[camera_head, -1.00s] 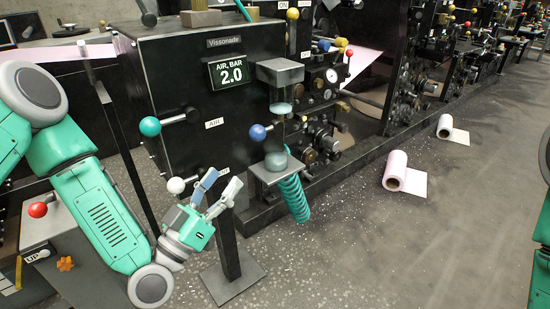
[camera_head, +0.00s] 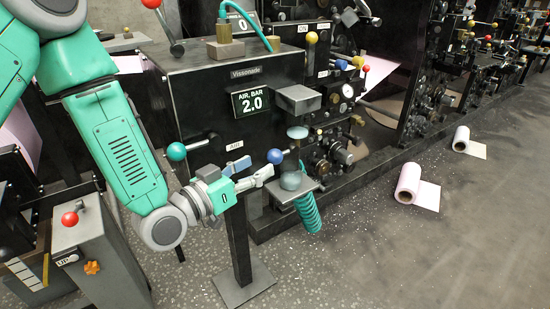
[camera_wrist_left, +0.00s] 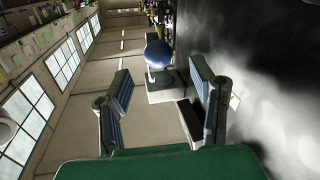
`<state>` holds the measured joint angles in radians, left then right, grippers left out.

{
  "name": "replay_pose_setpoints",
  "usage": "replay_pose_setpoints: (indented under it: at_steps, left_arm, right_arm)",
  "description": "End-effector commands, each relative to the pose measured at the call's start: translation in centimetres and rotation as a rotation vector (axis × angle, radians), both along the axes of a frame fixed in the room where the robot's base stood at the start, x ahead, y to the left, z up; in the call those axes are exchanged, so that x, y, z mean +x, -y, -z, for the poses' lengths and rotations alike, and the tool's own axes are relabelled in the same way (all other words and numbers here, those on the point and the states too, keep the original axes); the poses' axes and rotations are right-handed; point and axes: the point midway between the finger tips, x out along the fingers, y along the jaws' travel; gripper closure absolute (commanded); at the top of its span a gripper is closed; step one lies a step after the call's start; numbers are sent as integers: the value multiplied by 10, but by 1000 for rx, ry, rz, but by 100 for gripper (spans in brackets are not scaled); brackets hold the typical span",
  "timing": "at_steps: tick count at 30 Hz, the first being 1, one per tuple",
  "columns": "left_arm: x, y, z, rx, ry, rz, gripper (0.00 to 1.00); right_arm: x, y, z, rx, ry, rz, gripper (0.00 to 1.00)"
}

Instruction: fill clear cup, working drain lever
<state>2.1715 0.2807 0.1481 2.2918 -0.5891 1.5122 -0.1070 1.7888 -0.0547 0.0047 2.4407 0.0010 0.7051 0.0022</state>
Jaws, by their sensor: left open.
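The clear cup (camera_head: 292,155) hangs under a grey block (camera_head: 298,98) on the black machine. Pale blue-grey parts show at its top and near its bottom, just above a small grey plate; its fill level is hard to tell. A lever with a blue ball (camera_head: 274,156) sticks out just left of the cup. My left gripper (camera_head: 260,167) is open and empty, its fingertips just left of and below the blue ball, apparently apart from it. In the left wrist view the blue ball (camera_wrist_left: 157,54) lies ahead, between the open fingers (camera_wrist_left: 160,78). My right gripper is not in view.
A teal ball lever (camera_head: 176,151) stands left of my gripper. A teal coiled hose (camera_head: 307,212) hangs below the cup, beside a black post (camera_head: 237,240). Paper rolls (camera_head: 410,185) lie on the open floor at right.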

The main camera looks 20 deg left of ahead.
Motion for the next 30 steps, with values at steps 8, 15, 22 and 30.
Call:
replay_pose_setpoints:
  at_steps: [8, 15, 22, 30]
  left_arm:
    - [43, 22, 1, 1, 3, 2, 49]
    - [54, 28, -1, -1, 1, 1, 49]
    - [54, 28, -1, -1, 1, 1, 49]
    - [54, 28, -1, 0, 1, 0, 100]
  right_arm:
    - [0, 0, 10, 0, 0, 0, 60]
    - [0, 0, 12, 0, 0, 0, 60]
    - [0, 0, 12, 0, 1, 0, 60]
    - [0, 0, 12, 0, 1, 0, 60]
